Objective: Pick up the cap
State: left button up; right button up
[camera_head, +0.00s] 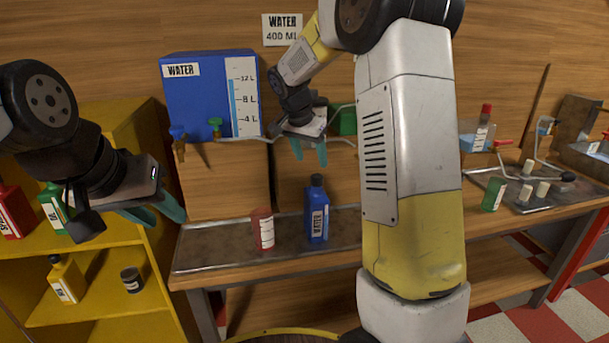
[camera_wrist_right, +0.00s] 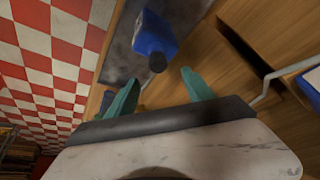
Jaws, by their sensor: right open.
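A dark cap (camera_head: 316,180) sits on top of the upright blue water bottle (camera_head: 317,218) on the metal counter in the head view. In the right wrist view the cap (camera_wrist_right: 157,63) shows at the near end of the blue bottle (camera_wrist_right: 153,33), beyond the fingertips. My right gripper (camera_head: 310,157) is open and empty, above the cap and apart from it. Its teal fingers also show in the wrist view (camera_wrist_right: 160,88), spread to either side of the cap's line. My left gripper (camera_head: 167,220) hangs at the left near the yellow shelf, fingers apart and empty.
A red bottle (camera_head: 262,229) stands just left of the blue one. Behind are a blue water tank (camera_head: 205,100) and wooden boxes with thin taps. The yellow shelf (camera_head: 95,255) holds several containers. The counter front (camera_head: 210,255) is clear.

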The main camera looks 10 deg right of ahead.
aim_at(316, 176)
jog(key=x, duration=0.7)
jog(key=shift+s+d+f, duration=0.1)
jog(key=shift+f, duration=0.3)
grip_shut()
